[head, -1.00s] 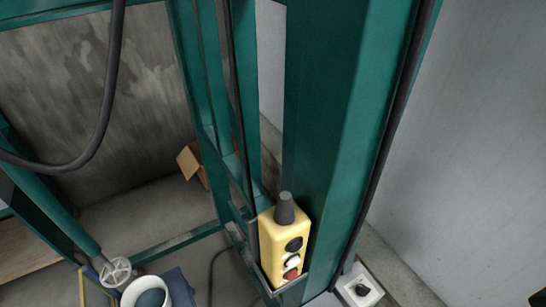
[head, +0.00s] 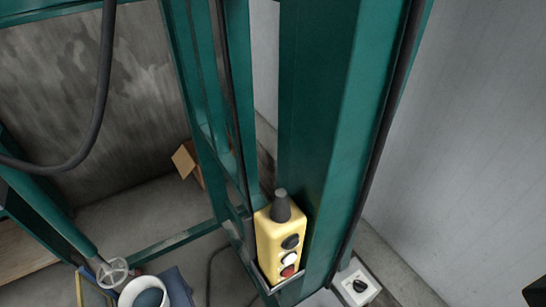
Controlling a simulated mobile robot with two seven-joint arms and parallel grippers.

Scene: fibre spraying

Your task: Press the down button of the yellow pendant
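The yellow pendant (head: 268,243) stands upright in a holder at the foot of the green post in the head view. A dark grey cable boot (head: 281,206) sits on its top. Its front face shows a black button (head: 291,241) on top, a white button (head: 290,259) below it and a red button (head: 288,271) at the bottom. Any marks on the buttons are too small to read. Neither of my grippers can be made out in the head view. A small dark shape shows at the lower right edge, and I cannot tell what it is.
A thick green post (head: 325,130) rises behind the pendant. A white box with a black knob (head: 357,284) is to its right. A white bucket (head: 128,296) and a handwheel (head: 112,272) are at lower left. A black hose (head: 103,90) hangs at upper left. A cardboard box (head: 185,160) lies behind.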

